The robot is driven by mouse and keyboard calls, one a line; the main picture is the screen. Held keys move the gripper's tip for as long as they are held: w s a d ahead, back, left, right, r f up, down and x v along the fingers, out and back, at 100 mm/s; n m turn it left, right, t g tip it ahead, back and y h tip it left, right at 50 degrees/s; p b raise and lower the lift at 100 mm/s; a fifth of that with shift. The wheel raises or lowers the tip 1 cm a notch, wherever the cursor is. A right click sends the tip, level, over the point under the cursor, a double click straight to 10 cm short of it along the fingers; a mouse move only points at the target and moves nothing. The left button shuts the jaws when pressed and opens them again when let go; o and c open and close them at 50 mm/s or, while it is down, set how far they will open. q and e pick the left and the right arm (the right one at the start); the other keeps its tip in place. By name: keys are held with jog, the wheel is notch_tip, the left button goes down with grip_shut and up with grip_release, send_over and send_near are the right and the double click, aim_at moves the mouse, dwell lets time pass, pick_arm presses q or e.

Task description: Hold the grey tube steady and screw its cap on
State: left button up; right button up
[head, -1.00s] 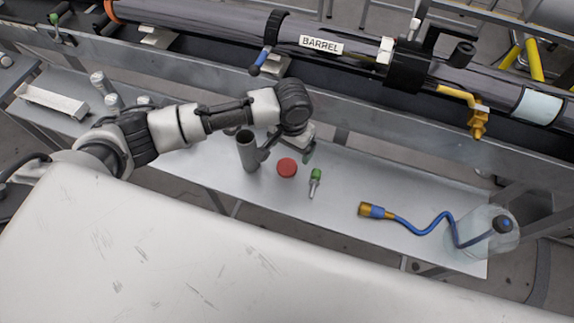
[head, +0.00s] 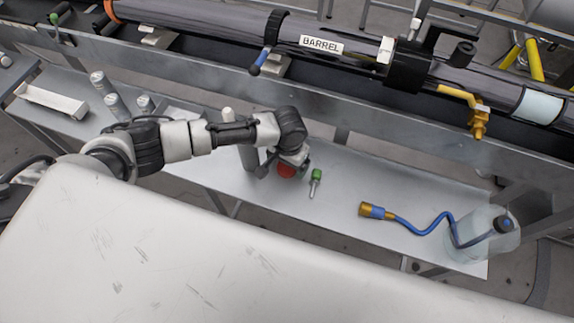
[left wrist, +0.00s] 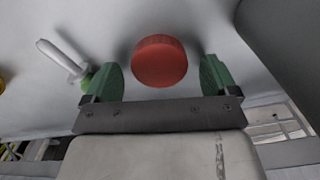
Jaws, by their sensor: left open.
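The grey tube (head: 249,158) stands upright on the metal shelf; my left forearm hides its top. The red cap (head: 286,171) sits on the shelf to the right of the tube, partly hidden by my left gripper (head: 282,164). In the left wrist view the red cap (left wrist: 159,62) lies between the two green fingers of my left gripper (left wrist: 159,72). The fingers are open, with a gap on each side of the cap. My right gripper is in neither view.
A blue hose with a brass end (head: 376,211) runs to a clear jug (head: 480,240). The long barrel (head: 330,45) lies behind the metal shelf (head: 345,210). A pale surface (head: 200,255) fills the front.

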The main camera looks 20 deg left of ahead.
pick_arm(q)
jog(key=shift+f, duration=0.25)
jog(key=shift+c, duration=0.3)
jog(key=c, duration=0.9)
jog(key=shift+r, duration=0.1)
notch_tip(320, 180, up, 4)
jog(key=shift+r, duration=0.1)
jog(key=s+d+r, duration=0.1)
jog(key=d+r, duration=0.1)
jog(key=d, duration=0.1)
jog(key=s+d+r, duration=0.2)
jog(key=d, duration=0.2)
jog(key=s+d+r, duration=0.1)
jog(key=d+r, duration=0.1)
jog(key=d, duration=0.1)
jog(key=shift+s+d+r, duration=0.3)
jog(key=shift+d+r, duration=0.05)
jog(key=shift+d, duration=0.05)
